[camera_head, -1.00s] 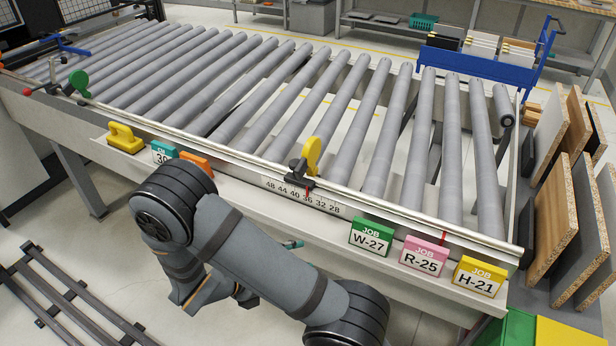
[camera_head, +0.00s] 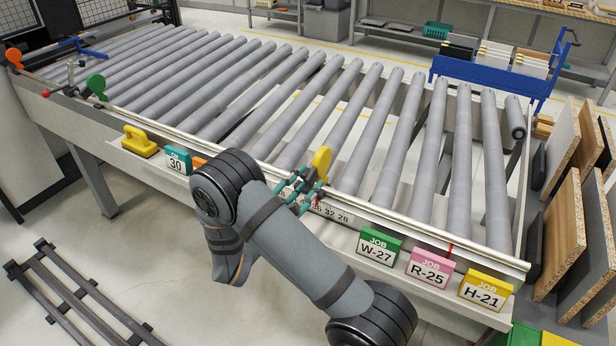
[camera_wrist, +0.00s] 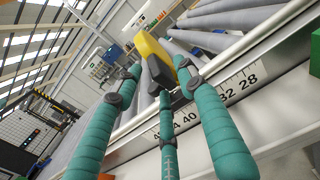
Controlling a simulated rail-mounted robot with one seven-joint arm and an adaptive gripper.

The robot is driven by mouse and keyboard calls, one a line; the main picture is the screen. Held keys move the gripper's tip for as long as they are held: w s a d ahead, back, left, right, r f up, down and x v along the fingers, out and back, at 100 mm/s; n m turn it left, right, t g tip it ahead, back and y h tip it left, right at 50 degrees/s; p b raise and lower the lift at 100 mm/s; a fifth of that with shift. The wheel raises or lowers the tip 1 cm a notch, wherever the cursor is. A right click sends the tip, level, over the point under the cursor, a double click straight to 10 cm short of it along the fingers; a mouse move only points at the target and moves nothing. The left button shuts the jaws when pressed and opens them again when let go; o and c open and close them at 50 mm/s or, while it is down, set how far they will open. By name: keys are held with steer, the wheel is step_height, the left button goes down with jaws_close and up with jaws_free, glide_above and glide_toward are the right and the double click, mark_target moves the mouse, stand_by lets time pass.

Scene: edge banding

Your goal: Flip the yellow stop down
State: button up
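The yellow stop (camera_head: 321,162) stands upright at the front rail of the roller table, above the number scale (camera_head: 333,212). In the wrist view the yellow stop (camera_wrist: 151,48) rises from a dark block (camera_wrist: 160,72). My gripper (camera_head: 304,186) is at the rail, just left of and in front of the stop, partly covering its base and the scale. In the wrist view my gripper's teal fingers (camera_wrist: 160,80) are spread, with the stop seen beyond and between their tips. Whether any finger touches it I cannot tell. Nothing is held.
A green stop (camera_head: 96,84) and an orange stop (camera_head: 14,56) stand farther left. Job cards, including green W-27 (camera_head: 379,246) and teal 30 (camera_head: 178,160), line the front ledge with a yellow block (camera_head: 139,141). The rollers (camera_head: 340,110) behind the stop are bare.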

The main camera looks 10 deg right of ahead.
steer(key=shift+x, duration=0.95)
steer(key=shift+c, duration=1.4)
jaws_close()
